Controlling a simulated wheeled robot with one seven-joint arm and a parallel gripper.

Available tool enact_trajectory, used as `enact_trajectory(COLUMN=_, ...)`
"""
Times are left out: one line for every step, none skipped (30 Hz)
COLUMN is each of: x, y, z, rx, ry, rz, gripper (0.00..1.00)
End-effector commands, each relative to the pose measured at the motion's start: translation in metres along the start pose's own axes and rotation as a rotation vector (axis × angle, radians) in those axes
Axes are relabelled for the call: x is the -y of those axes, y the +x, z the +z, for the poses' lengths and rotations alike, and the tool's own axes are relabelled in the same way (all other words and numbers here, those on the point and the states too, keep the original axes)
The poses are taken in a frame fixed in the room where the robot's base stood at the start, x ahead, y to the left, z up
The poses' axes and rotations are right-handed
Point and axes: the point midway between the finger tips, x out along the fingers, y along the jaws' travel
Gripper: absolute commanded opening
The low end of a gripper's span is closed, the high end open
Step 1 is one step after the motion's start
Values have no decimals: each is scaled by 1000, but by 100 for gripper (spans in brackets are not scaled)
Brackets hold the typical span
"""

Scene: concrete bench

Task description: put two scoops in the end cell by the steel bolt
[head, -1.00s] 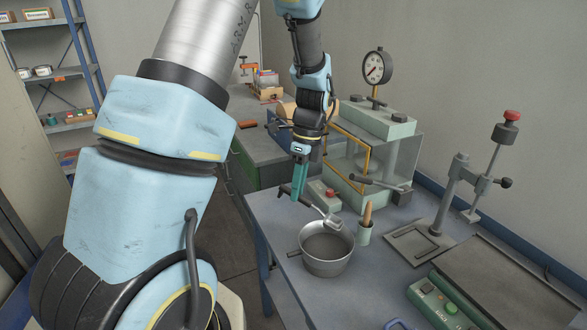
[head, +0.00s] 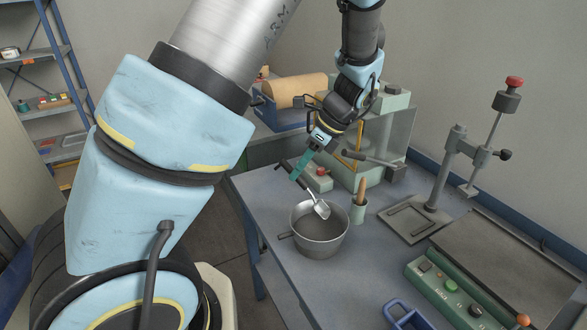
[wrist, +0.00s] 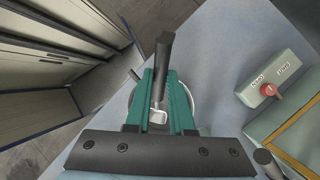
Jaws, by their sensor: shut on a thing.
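My gripper (head: 297,172) is shut on the black handle of a metal scoop (head: 318,205). The handle (wrist: 163,58) also shows between the teal fingers (wrist: 162,92) in the wrist view. The scoop tilts down, its bowl over the mouth of a grey metal pot (head: 321,251) with a side handle. I cannot tell whether the bowl is below the rim or above it. The pot's inside looks plain grey; I cannot tell how full it is. The bowl is partly hidden in the wrist view, so its load is unclear. I see no cells and no steel bolt.
A green cup with a wooden handle (head: 361,190) stands right of the pot. Behind are a red-button box (head: 319,180) and a glass-sided press (head: 395,135). A lever stand (head: 433,200) and a green-edged plate (head: 490,255) fill the right. A blue handled thing (head: 408,316) is cut off at front.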

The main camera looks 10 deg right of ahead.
Motion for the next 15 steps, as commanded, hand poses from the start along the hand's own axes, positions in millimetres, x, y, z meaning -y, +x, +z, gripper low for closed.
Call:
enact_trajectory(x=1, y=3, z=-6, rx=31, ry=0, rz=-4, gripper=0)
enact_trajectory(x=0, y=3, z=-8, rx=49, ry=-5, rz=-6, gripper=0)
enact_trajectory(x=1, y=4, z=-10, rx=65, ry=-11, rz=-7, gripper=0)
enact_trajectory(x=1, y=8, z=-10, rx=64, ry=-14, rz=-4, gripper=0)
enact_trajectory(x=2, y=11, z=-12, rx=65, ry=-14, rz=-4, gripper=0)
enact_trajectory(x=3, y=15, z=-14, rx=68, ry=-14, rz=-4, gripper=0)
enact_trajectory(x=3, y=18, z=-16, rx=70, ry=-15, rz=-4, gripper=0)
enact_trajectory(x=4, y=21, z=-18, rx=72, ry=-16, rz=-4, gripper=0)
enact_trajectory(x=4, y=25, z=-20, rx=75, ry=-17, rz=-4, gripper=0)
enact_trajectory(x=5, y=29, z=-22, rx=78, ry=-17, rz=-4, gripper=0)
enact_trajectory(x=6, y=32, z=-25, rx=80, ry=-17, rz=-4, gripper=0)
enact_trajectory(x=7, y=36, z=-27, rx=83, ry=-18, rz=-5, gripper=0)
enact_trajectory(x=7, y=38, z=-29, rx=85, ry=-19, rz=-5, gripper=0)
enact_trajectory(x=8, y=41, z=-31, rx=87, ry=-19, rz=-6, gripper=0)
enact_trajectory(x=9, y=45, z=-33, rx=90, ry=-19, rz=-6, gripper=0)
